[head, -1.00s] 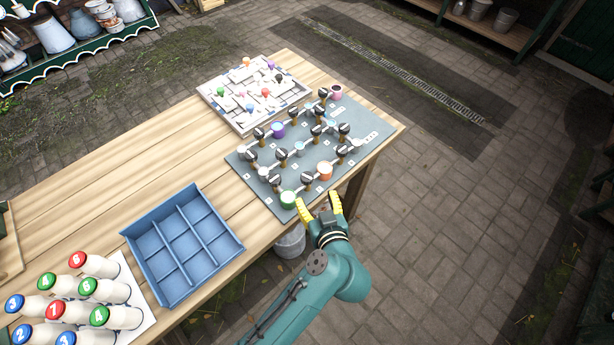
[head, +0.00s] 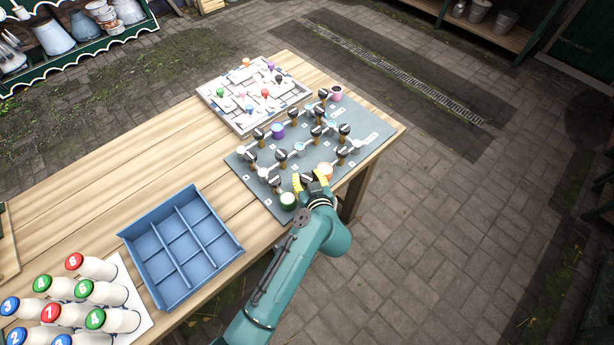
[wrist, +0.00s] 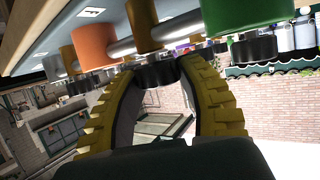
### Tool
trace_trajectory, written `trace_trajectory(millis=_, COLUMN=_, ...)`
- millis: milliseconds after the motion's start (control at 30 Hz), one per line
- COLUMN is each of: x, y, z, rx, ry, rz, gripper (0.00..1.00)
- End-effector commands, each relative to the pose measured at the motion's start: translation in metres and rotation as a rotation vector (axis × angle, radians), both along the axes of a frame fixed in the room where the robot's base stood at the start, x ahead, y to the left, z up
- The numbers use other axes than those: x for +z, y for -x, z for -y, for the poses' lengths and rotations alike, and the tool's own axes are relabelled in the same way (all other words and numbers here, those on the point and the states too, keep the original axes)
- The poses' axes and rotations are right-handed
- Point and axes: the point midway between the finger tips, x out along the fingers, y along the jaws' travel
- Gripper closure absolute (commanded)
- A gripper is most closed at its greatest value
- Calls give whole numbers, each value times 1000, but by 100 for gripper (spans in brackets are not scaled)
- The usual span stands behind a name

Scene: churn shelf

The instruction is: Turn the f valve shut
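The valve board (head: 251,182) is a grey panel on the table, with dark-knobbed valves on pale pipes and coloured cups. Its small letter labels are too small to read, so I cannot tell which valve is f. My gripper (head: 309,179) has yellow fingers and is at the board's front edge, between the green cup (head: 288,201) and the orange cup (head: 325,171). In the wrist view, a dark valve knob (wrist: 160,74) lies between its fingertips (wrist: 158,68). The fingers look spread around it; contact is not clear. The orange cup (wrist: 95,45) and green cup (wrist: 240,22) flank it.
Other valves stand close behind and beside my gripper, such as a dark knob (head: 275,180). A marble maze (head: 215,108) is behind the board. A blue divided tray (head: 136,252) and several numbered bottles (head: 118,320) are at left. The table (head: 130,170) is bare between.

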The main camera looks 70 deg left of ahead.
Motion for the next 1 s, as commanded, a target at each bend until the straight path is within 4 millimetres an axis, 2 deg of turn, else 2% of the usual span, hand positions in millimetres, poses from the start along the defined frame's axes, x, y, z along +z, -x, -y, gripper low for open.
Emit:
trace_trajectory(millis=33, x=0, y=0, z=0, rx=0, ry=0, rz=0, gripper=75)
trace_trajectory(millis=167, x=0, y=0, z=0, rx=0, ry=0, rz=0, gripper=98)
trace_trajectory(millis=433, x=1, y=1, z=0, rx=-23, ry=2, rz=-1, gripper=99)
trace_trajectory(millis=733, x=3, y=2, z=0, rx=-247, ry=9, rz=-4, gripper=99)
trace_trajectory(millis=1000, x=-1, y=1, z=0, rx=-306, ry=2, rz=0, gripper=99)
